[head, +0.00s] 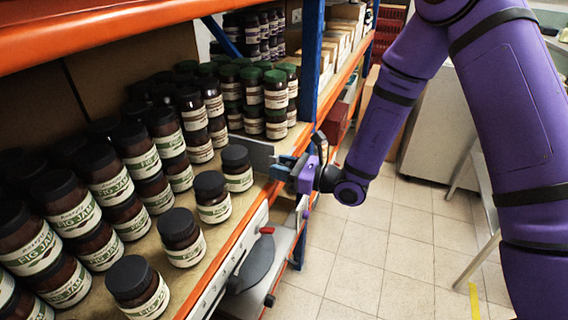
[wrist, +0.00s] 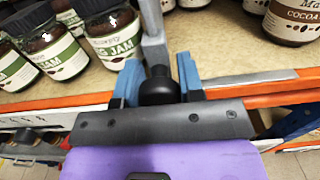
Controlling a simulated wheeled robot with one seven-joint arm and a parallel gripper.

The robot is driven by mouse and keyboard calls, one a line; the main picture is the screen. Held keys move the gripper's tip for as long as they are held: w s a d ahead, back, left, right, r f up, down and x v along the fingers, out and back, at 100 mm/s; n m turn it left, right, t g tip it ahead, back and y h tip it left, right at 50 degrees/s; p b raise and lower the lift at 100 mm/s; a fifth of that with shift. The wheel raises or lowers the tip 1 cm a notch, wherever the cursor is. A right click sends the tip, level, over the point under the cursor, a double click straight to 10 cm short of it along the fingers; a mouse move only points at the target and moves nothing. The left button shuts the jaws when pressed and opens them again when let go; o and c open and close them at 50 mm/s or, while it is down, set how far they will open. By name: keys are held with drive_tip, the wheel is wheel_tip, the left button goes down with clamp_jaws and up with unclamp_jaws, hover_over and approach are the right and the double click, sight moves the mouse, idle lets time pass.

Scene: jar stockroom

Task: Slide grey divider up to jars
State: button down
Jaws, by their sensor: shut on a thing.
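The grey divider (head: 257,151) stands upright across the shelf in the head view, between the black-lidded fig jam jars (head: 215,205) and the green-lidded jars (head: 275,97). In the wrist view its grey edge (wrist: 152,38) rises ahead of my gripper. My gripper (head: 284,168) is at the shelf's front edge. In the wrist view its blue fingers (wrist: 160,85) are shut on the divider's dark knob, one on each side. The nearest fig jam jar (wrist: 113,38) is close to the divider's left face; I cannot tell whether they touch. The divider's rear part is hidden behind jars.
An orange shelf beam (head: 236,243) runs along the front. Bare shelf lies between the loose front jars. A blue upright (head: 309,65) stands just beyond my gripper. A cocoa jar (wrist: 298,22) stands right of the divider, apart from it.

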drive_tip(key=shift+s+a, duration=0.1)
drive_tip(key=shift+s, duration=0.1)
drive_tip(key=c, duration=0.8)
unclamp_jaws()
drive_tip(key=shift+s, duration=0.1)
drive_tip(key=shift+o, duration=0.2)
drive_tip(key=shift+d, duration=0.45)
drive_tip(key=v, duration=1)
